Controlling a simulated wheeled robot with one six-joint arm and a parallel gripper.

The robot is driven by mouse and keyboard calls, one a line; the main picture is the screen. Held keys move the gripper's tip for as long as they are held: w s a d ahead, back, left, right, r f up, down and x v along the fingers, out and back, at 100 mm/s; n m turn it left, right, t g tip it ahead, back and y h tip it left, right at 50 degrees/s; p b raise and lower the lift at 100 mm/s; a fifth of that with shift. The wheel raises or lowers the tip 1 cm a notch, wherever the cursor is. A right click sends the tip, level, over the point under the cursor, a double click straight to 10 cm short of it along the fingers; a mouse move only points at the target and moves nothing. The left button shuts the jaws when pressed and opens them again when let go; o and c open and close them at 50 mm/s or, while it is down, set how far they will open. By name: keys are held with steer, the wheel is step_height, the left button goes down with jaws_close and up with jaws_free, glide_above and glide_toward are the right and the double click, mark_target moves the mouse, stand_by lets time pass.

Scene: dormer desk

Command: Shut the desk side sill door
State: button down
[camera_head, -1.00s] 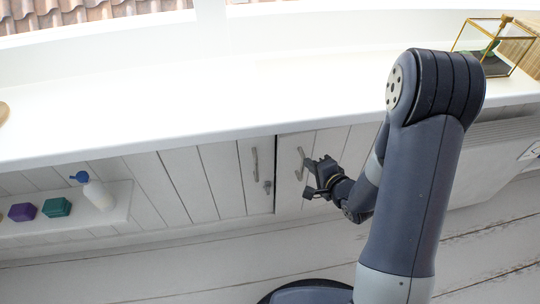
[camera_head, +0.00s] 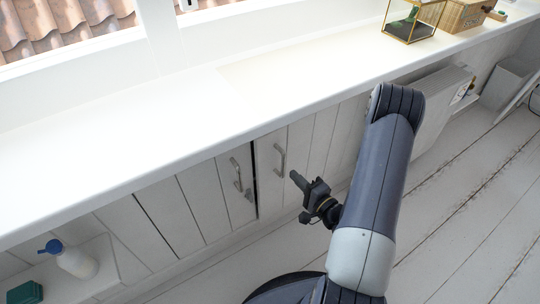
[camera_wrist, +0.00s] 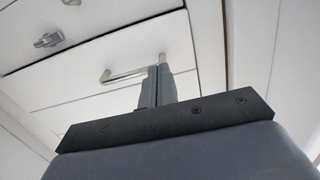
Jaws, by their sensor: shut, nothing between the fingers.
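Under the white sill, two white plank doors meet at a dark vertical gap. The right door (camera_head: 300,150) has a bar handle (camera_head: 279,160); the left door (camera_head: 207,200) has a bar handle (camera_head: 237,173) and a small latch (camera_head: 249,195). The dark gap suggests a door stands slightly ajar, but how far is hard to tell. My gripper (camera_head: 294,176) is shut and empty in front of the right door, just right of its handle. In the wrist view my shut fingers (camera_wrist: 157,84) overlap one end of a bar handle (camera_wrist: 122,76); contact cannot be told.
The white sill (camera_head: 190,130) runs above the doors. A glass terrarium (camera_head: 412,20) and a woven basket (camera_head: 463,14) stand on it at the right. A white bottle with a blue cap (camera_head: 76,262) and a green block (camera_head: 25,293) are on a low shelf at left. The floor is clear.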

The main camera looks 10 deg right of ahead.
mark_target(267, 148)
steer(key=b+x, duration=0.1)
steer(key=x, duration=1.1)
steer(key=b+x, duration=0.1)
steer(key=x, duration=0.2)
steer(key=shift+w+a, duration=0.1)
steer(key=shift+w+r, duration=0.15)
steer(key=shift+r, duration=0.05)
